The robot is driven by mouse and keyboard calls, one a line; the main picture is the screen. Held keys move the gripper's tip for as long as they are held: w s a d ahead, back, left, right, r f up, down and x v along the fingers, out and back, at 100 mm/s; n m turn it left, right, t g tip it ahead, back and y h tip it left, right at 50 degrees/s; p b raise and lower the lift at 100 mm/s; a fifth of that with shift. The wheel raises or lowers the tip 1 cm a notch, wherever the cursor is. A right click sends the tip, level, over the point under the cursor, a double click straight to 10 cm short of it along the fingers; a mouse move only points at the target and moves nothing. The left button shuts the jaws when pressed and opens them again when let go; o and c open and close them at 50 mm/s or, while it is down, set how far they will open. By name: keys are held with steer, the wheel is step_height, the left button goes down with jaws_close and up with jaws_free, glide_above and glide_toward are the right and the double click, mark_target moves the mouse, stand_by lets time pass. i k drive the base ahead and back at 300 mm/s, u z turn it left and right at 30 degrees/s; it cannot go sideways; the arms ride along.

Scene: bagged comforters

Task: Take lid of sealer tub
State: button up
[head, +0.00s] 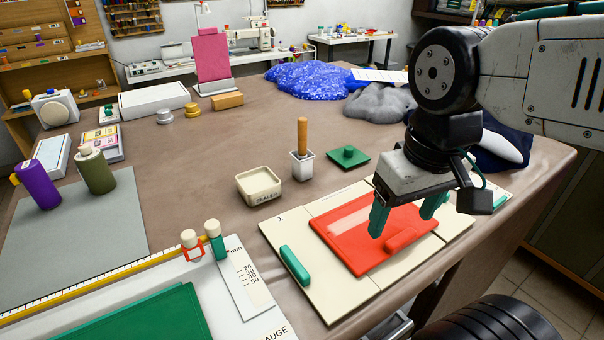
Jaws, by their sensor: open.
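The sealer tub (259,188) is a square cream tub with lettering on its front, standing open-topped on the brown table. A flat green square lid (348,159) with a round knob lies on the table to the right of the tub, apart from it. My gripper (405,212) is open, with two teal fingers pointing down and nothing seen between them. It hangs over the red flat piece, nearer to the camera and to the right of the lid.
A wooden-handled tool (302,137) stands in a small white holder between tub and lid. Cream boards (300,248) carry the red piece (350,236) and a green handle (294,265). Blue (308,80) and grey (380,103) bundles lie at the back. The table's middle is clear.

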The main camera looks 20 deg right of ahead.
mark_target(347, 157)
steer(key=k, duration=0.5)
steer(key=u, duration=1.8)
steer(key=k, duration=0.85)
steer(key=z, duration=1.45)
steer(key=i, duration=1)
steer(key=u, duration=0.05)
